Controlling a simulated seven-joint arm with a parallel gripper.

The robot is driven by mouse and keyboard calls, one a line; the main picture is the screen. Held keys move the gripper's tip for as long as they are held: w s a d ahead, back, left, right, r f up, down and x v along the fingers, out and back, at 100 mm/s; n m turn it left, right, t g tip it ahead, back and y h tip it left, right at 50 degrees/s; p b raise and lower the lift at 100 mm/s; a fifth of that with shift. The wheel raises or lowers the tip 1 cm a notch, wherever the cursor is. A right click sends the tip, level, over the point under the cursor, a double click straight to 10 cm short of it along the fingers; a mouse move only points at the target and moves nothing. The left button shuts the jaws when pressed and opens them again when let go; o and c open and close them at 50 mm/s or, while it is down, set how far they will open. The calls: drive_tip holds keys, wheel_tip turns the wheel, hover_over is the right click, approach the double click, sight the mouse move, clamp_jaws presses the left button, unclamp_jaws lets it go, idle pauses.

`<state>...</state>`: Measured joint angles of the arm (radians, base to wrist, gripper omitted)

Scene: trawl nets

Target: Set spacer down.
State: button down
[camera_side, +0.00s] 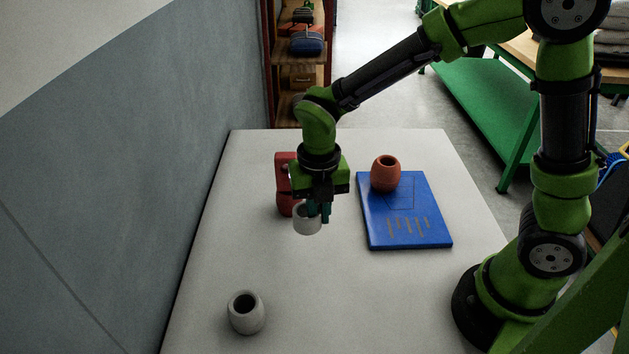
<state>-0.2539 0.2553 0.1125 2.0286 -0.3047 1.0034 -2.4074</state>
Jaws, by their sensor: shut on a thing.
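The spacer looks to be the pale grey-white ring-like piece (305,221) held at my fingertips. My gripper (317,210) points down and is shut on it, with a finger at its near right side. I cannot tell for sure whether the spacer touches the table or hangs just above it. The gripper hides part of its upper rim. The white table (300,290) lies under it.
A red object (285,180) stands close behind and left of the gripper, partly hidden. A blue book or board (420,228) lies to the right with an orange-brown pot (385,174) on it. A grey-white pot (246,313) stands at the front left. The table's front middle is clear.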

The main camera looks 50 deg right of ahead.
drive_tip(key=d+f+m, duration=0.1)
drive_tip(key=d+m, duration=0.1)
drive_tip(key=d, duration=0.4)
drive_tip(key=s+d+f+m, duration=0.1)
drive_tip(key=d+m, duration=0.1)
drive_tip(key=d, duration=0.3)
drive_tip(key=d+f+m, duration=0.2)
drive_tip(key=d, duration=0.4)
drive_tip(key=shift+s+d, duration=0.15)
drive_tip(key=shift+d, duration=0.15)
drive_tip(key=w, duration=0.5)
drive_tip(key=w+d+f, duration=0.1)
drive_tip(key=w, duration=0.4)
drive_tip(key=w+d, duration=0.1)
drive_tip(key=w, duration=0.4)
drive_tip(key=shift+w+d+f, duration=0.1)
drive_tip(key=shift+w+f, duration=0.15)
drive_tip(key=shift+w, duration=0.1)
drive_tip(key=shift+w+f, duration=0.15)
drive_tip(key=shift+w, duration=0.1)
drive_tip(key=shift+f, duration=1.6)
drive_tip(key=shift+s, duration=0.1)
drive_tip(key=shift+f, duration=0.2)
drive_tip(key=c, duration=1.2)
unclamp_jaws()
drive_tip(key=shift+o, duration=0.2)
